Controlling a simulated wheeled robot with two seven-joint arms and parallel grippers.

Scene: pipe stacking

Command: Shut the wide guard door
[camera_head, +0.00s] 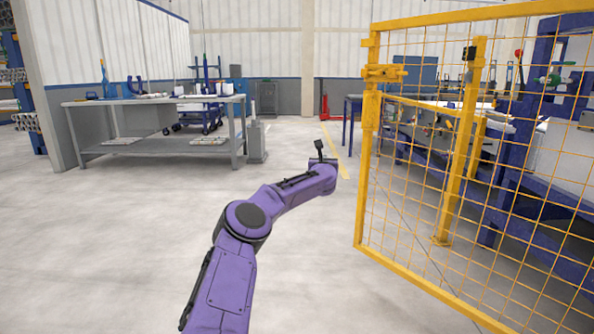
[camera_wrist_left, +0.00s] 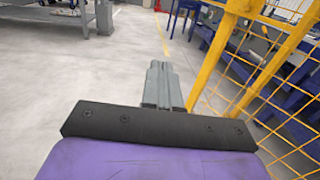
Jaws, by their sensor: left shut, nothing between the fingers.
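The wide guard door (camera_head: 366,165) is a yellow frame with wire mesh at the right of the head view. It stands at an angle to a yellow post (camera_head: 462,140) seen through its mesh, and its lower rail runs toward me at the right. A yellow latch-like fitting (camera_head: 384,72) is on its left upright. My left gripper (camera_head: 319,149) is just left of that upright, shut and empty. In the left wrist view, the shut grey fingers (camera_wrist_left: 160,68) point forward, with a yellow upright (camera_wrist_left: 212,62) to their right. I cannot tell whether they touch it. My right gripper is out of view.
Blue-framed machinery (camera_head: 500,190) lies behind the mesh. The floor (camera_head: 120,240) left of the door is clear.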

